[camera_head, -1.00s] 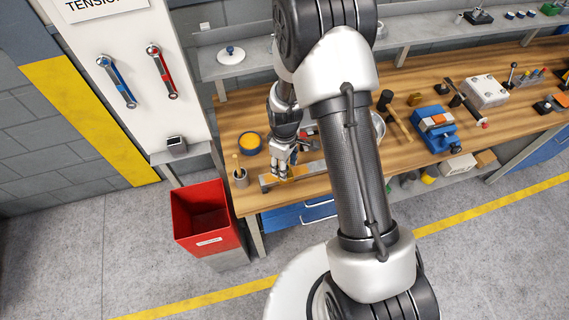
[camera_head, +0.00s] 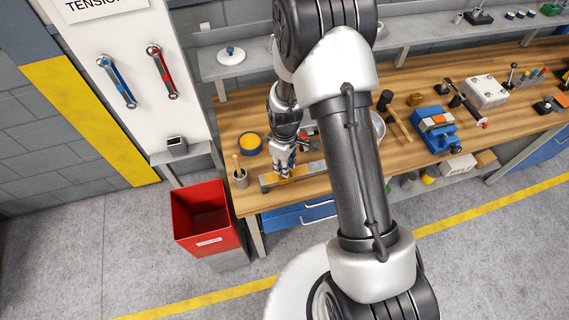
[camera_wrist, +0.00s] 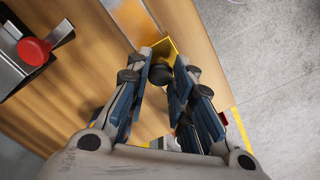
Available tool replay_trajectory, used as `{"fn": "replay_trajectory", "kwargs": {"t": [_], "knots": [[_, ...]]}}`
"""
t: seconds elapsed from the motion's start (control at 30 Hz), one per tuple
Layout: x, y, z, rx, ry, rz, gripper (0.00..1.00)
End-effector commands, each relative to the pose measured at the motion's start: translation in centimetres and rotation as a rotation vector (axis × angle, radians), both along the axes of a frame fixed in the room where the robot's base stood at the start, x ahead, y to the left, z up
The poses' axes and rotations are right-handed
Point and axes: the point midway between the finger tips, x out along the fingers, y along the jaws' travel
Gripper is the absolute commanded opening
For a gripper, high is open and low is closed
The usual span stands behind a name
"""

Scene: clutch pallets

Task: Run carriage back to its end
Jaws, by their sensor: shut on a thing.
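A yellow carriage (camera_wrist: 163,47) sits on a grey rail (camera_head: 314,170) near the front edge of the wooden bench. A dark round knob (camera_wrist: 160,74) on the carriage is between my fingers in the wrist view. My gripper (camera_head: 283,174) is shut on this knob, and it also shows in the wrist view (camera_wrist: 161,76). In the head view my fingers hide much of the carriage. The rail's left end (camera_head: 265,183) shows to the left of my gripper, and its right part runs towards my arm.
A cup with a brush (camera_head: 240,178) and a yellow-topped round tin (camera_head: 249,143) stand left of my gripper. A red bin (camera_head: 205,218) is on the floor by the bench's left end. A red-knobbed device (camera_wrist: 34,51) lies at left in the wrist view.

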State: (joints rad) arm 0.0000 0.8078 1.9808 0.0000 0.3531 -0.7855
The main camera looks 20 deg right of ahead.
Motion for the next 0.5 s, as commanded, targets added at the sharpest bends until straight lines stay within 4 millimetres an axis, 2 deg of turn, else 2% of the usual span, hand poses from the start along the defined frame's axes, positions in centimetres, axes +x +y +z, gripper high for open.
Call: {"fn": "replay_trajectory", "kwargs": {"t": [0.13,0.23,0.5], "knots": [[0.0,-0.2,0.0,0.0,0.0,-0.001,0.0],[0.1,-1.4,0.0,0.0,-0.001,-0.004,0.0],[0.1,-8.9,-0.1,-0.001,-0.002,-0.009,0.0]]}}
